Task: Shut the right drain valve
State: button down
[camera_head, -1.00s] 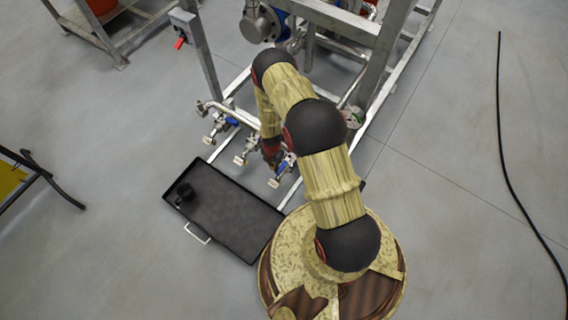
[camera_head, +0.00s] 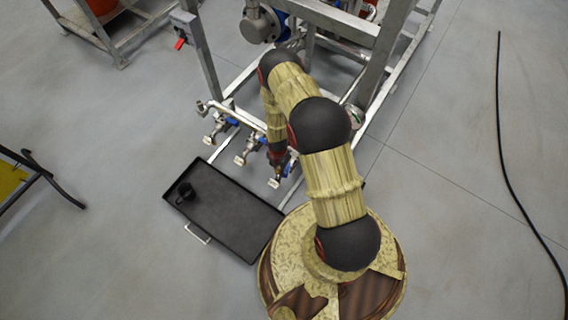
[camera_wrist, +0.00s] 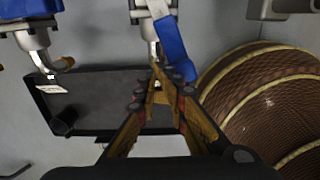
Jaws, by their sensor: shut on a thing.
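The right drain valve (camera_head: 275,182) is at the low front of the skid, the nearest of a row of drain valves. Its blue lever (camera_wrist: 172,42) slants down to the right in the wrist view, with its end at my fingers. The fingers and wrist hide part of the valve in the head view. The valve's outlet points down over the floor near the tray.
A black drip tray (camera_head: 232,207) lies on the floor below and left of my gripper, with a black mug (camera_head: 184,193) in it. The middle valve (camera_head: 247,150) and left valve (camera_head: 219,124) stand close by. Skid frame rails (camera_head: 375,75) rise behind.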

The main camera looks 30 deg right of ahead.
aim_at(286, 173)
jog(key=shift+s+d, duration=0.25)
jog(key=shift+s, duration=0.3)
jog(key=shift+s+d+b, duration=0.3)
jog(key=shift+s+d, duration=0.35)
jog(key=shift+s, duration=0.25)
jog(key=shift+s+d, duration=0.1)
jog(key=shift+s+d+b, duration=0.35)
jog(key=shift+s+d, duration=0.25)
jog(key=shift+d, duration=0.2)
